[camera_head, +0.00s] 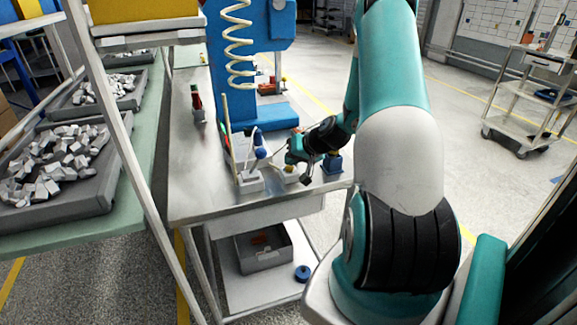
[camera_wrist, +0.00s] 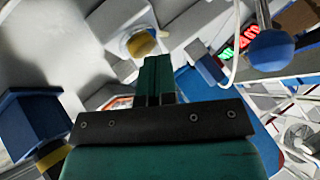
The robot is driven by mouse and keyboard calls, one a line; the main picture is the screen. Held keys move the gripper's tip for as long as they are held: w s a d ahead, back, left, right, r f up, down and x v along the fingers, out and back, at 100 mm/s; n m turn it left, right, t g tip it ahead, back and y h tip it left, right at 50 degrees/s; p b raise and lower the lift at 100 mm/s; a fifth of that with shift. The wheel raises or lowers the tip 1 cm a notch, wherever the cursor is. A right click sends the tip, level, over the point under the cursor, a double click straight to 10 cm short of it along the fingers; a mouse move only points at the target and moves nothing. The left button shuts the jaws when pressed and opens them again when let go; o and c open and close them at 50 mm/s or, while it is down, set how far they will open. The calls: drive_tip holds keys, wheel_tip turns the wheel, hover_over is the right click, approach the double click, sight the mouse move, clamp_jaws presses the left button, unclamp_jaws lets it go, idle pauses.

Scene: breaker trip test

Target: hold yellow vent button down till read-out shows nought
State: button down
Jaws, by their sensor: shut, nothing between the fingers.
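The yellow vent button (camera_wrist: 142,45) sits in a round white collar on a pale housing in the wrist view. My gripper (camera_wrist: 156,62) is shut with nothing between its fingers. Its tips overlap the lower right edge of the button in the picture; I cannot tell whether they touch it or whether it is pressed. The read-out (camera_wrist: 238,42), with green and red lit digits, is at the upper right, slanted and too small to read surely. In the head view, my gripper (camera_head: 292,160) is low over the bench by a small white box (camera_head: 288,175).
A blue ball knob (camera_wrist: 270,50) on a rod stands right of the button. A blue box (camera_head: 332,164) is close right of my gripper. A blue press frame (camera_head: 258,118) with a coiled hose stands behind on the metal bench (camera_head: 190,183). The bench's left part is mostly clear.

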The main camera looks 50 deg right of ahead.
drive_tip(key=shift+r, duration=0.1)
drive_tip(key=shift+r+p, duration=0.6)
drive_tip(key=shift+r, duration=0.2)
drive_tip(key=shift+r+p, duration=1.8)
drive_tip(key=shift+r, duration=0.8)
drive_tip(key=shift+f, duration=0.1)
